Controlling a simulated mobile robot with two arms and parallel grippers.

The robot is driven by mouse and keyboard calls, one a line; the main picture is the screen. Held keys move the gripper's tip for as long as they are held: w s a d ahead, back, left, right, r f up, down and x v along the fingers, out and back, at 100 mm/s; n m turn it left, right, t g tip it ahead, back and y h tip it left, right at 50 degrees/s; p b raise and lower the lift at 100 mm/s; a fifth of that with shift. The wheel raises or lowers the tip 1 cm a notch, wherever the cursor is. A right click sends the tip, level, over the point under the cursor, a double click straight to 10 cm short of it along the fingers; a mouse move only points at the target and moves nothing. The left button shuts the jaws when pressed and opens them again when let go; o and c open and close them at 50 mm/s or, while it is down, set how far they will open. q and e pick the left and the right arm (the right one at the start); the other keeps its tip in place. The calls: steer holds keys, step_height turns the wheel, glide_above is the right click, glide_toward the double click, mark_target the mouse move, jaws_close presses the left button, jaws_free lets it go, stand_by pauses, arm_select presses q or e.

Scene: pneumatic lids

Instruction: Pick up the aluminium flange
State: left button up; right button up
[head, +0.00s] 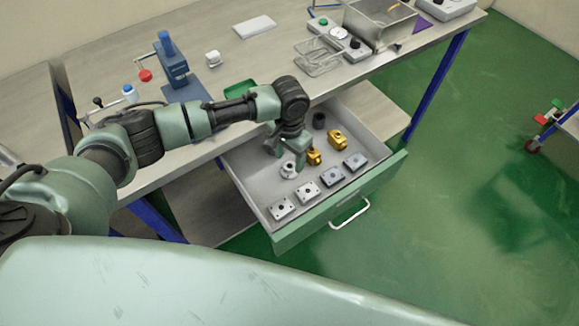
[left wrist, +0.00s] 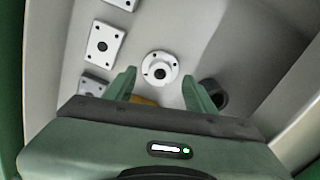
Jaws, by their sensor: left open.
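The aluminium flange (head: 288,170) is a round, pale disc with a raised hub and a dark centre hole. It lies flat on the floor of the open drawer (head: 247,193). In the left wrist view the flange (left wrist: 160,67) shows whole, just beyond the fingertips and roughly centred between them. My left gripper (head: 287,158) points down into the drawer, open and empty, close to the flange; its fingers also show in the left wrist view (left wrist: 158,80). I cannot tell the exact height gap. My right gripper is not in view.
The drawer walls surround the parts. The green floor at right is mostly clear.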

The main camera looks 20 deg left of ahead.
mark_target(290, 165)
arm_select(q)
step_height(290, 165, down, 3)
steer(key=shift+w+f, duration=0.1)
steer(key=shift+w, duration=0.05)
jaws_close()
